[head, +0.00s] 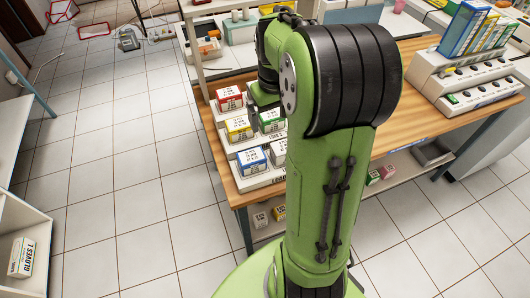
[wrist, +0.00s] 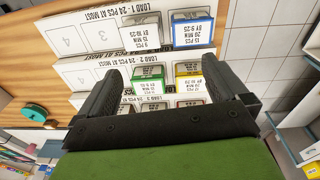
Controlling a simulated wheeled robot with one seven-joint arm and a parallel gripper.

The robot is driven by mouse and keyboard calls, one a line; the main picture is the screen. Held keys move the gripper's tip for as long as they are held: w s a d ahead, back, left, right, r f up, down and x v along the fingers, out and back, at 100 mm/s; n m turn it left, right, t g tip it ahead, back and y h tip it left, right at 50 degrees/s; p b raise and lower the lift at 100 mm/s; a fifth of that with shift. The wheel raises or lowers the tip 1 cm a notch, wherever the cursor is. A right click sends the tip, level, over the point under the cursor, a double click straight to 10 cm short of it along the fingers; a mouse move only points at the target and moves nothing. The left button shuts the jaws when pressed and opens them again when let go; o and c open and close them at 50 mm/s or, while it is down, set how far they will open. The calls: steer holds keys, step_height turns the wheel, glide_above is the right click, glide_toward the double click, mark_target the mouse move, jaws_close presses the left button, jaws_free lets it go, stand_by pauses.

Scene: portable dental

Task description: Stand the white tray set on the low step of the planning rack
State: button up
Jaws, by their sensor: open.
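The planning rack (head: 262,180) is a white stepped stand on the wooden table. On its front, low step, labelled LOAD 1, a white tray set (wrist: 140,33) stands beside a blue one (wrist: 191,28). In the head view the white set (head: 279,151) is partly behind my arm. Green (wrist: 148,78) and yellow (wrist: 188,74) sets stand on the middle step, a red one (head: 229,98) on the back step. My gripper (wrist: 161,68) is open over the rack, its fingers apart with nothing gripped between them. In the head view my arm hides its fingertips.
Slots 3 and 4 (wrist: 86,38) of the low step are empty. Small boxes (head: 261,218) sit on the shelf under the table. A grey-white unit with binders (head: 465,85) stands at the right of the tabletop.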

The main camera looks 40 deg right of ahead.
steer(key=s+a+r+n+t, duration=0.1)
steer(key=s+a+r+t, duration=0.1)
steer(key=s+a, duration=0.5)
steer(key=s+a+r+n+t, duration=0.1)
steer(key=s+a+r, duration=0.3)
steer(key=s+a, duration=0.4)
steer(key=a+t, duration=0.1)
steer(key=a, duration=0.1)
steer(key=shift+a+n+t+y, duration=0.3)
steer(key=shift+a+t, duration=0.05)
steer(key=shift+t, duration=0.05)
steer(key=shift+r, duration=0.2)
